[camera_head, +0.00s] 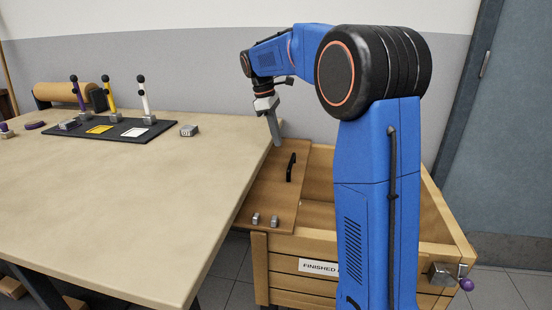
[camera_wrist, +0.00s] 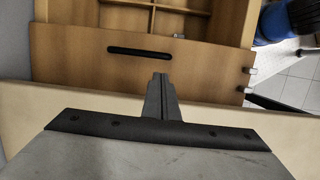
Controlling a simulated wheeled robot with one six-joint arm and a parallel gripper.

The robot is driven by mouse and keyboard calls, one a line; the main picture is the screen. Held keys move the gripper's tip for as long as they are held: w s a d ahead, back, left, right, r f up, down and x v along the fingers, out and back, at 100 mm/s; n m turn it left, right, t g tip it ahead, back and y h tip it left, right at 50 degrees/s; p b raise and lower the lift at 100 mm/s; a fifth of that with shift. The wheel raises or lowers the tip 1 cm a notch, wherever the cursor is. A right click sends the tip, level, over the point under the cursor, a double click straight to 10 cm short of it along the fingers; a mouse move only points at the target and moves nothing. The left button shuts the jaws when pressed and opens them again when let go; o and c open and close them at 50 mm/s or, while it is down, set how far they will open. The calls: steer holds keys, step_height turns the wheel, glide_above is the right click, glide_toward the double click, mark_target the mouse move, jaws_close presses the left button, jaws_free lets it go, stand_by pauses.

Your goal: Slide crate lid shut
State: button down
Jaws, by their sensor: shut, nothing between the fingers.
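The wooden crate lid (camera_head: 262,195) covers the left part of the wooden crate (camera_head: 288,243) in the head view. The right part of the crate is open, partly hidden by my arm. The lid bears a black bar handle (camera_head: 291,167) and two small metal fittings at its front. My gripper (camera_head: 277,143) is shut and empty, pointing down near the lid's far left, left of the handle. In the wrist view my gripper (camera_wrist: 160,80) shows over the near side of the lid (camera_wrist: 205,70), apart from the handle (camera_wrist: 139,51). Whether it touches the lid is unclear.
The workbench (camera_head: 130,195) borders the crate on the left. On it are a black tray (camera_head: 110,130) with several coloured posts and a brown roll (camera_head: 68,92). A metal clamp with a purple knob (camera_head: 466,284) sits at the crate's front right. Dividers (camera_wrist: 155,15) show inside the crate.

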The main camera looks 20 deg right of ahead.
steer(key=w, duration=0.1)
glide_above(282, 176)
step_height(282, 176, down, 10)
steer(key=shift+r, duration=0.1)
stand_by(0.4)
steer(key=s+d, duration=1)
steer(key=d, duration=0.3)
steer(key=s+d, duration=1)
steer(key=d, duration=0.4)
steer(key=s+d, duration=1)
steer(key=d, duration=0.4)
steer(key=shift+s+d, duration=0.15)
